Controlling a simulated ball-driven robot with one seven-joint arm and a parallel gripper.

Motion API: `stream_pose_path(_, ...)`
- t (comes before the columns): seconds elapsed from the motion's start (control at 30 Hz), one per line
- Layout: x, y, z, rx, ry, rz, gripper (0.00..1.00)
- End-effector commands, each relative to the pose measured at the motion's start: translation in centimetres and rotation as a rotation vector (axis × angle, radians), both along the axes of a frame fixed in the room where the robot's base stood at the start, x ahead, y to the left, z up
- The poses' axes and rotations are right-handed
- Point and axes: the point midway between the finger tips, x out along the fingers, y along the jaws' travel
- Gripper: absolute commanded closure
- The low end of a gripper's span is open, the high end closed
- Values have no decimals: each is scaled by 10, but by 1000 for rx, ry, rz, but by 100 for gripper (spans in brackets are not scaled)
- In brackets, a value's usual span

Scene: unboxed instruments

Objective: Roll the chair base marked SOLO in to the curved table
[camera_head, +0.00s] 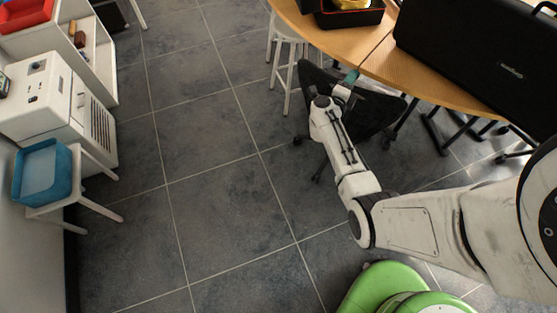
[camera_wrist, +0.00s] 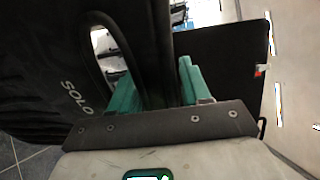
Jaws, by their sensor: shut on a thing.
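The black chair (camera_head: 372,112) stands on its wheeled base at the near edge of the curved wooden table (camera_head: 440,88). In the wrist view the white word SOLO shows on the chair's dark surface (camera_wrist: 45,70). My gripper (camera_head: 350,78) reaches the top of the chair beside the table edge. In the wrist view its green fingers (camera_wrist: 158,88) are shut on a black upright part of the chair, next to an oval opening. My arm hides part of the chair and its base.
A large black case (camera_head: 470,45) and an open red-lined box (camera_head: 348,15) lie on the table. A white stool (camera_head: 285,45) stands left of the chair. A blue bin (camera_head: 45,172) and a white machine (camera_head: 55,95) stand far left. The tiled floor between is clear.

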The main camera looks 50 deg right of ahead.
Motion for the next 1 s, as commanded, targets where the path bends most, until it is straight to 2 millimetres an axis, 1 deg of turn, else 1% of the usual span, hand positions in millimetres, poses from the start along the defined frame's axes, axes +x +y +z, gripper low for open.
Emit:
stream_pose_path(0.03, 0, 2, -6, 10, 5, 5, 100)
stream_pose_path(0.1, 1, 2, -5, 9, 5, 6, 100)
stream_pose_path(0.13, 1, 2, -5, 9, 5, 7, 50)
stream_pose_path(0.37, 2, 1, -2, 3, 3, 7, 28)
stream_pose_path(0.8, 3, 1, 1, -1, 1, 6, 28)
stream_pose_path(0.87, 3, 5, 2, -1, 1, 7, 28)
stream_pose_path(1.0, 1, 23, 3, 0, 2, 9, 28)
